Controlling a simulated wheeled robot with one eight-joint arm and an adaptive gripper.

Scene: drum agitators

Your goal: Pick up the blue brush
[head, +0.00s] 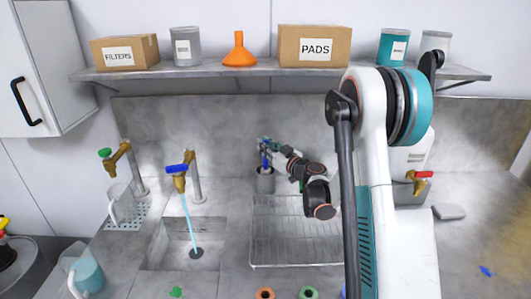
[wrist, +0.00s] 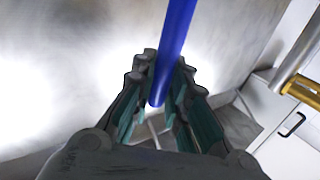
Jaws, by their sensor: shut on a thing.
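The blue brush shows in the head view as a thin blue piece (head: 265,162) just above a grey cup (head: 265,183) at the back of the counter. I cannot tell whether its lower end is inside the cup. In the wrist view its long blue handle (wrist: 176,45) runs from the top edge down between the fingers. My gripper (wrist: 158,98) is shut on the handle. In the head view my gripper (head: 269,147) is at the cup's mouth, partly hidden by its own wrist.
A wire drying rack (head: 290,240) lies in front of the cup. A sink (head: 180,243) with a running blue-handled tap (head: 178,180) is to the left. A shelf (head: 270,71) with boxes, tins and an orange funnel (head: 239,52) hangs above.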

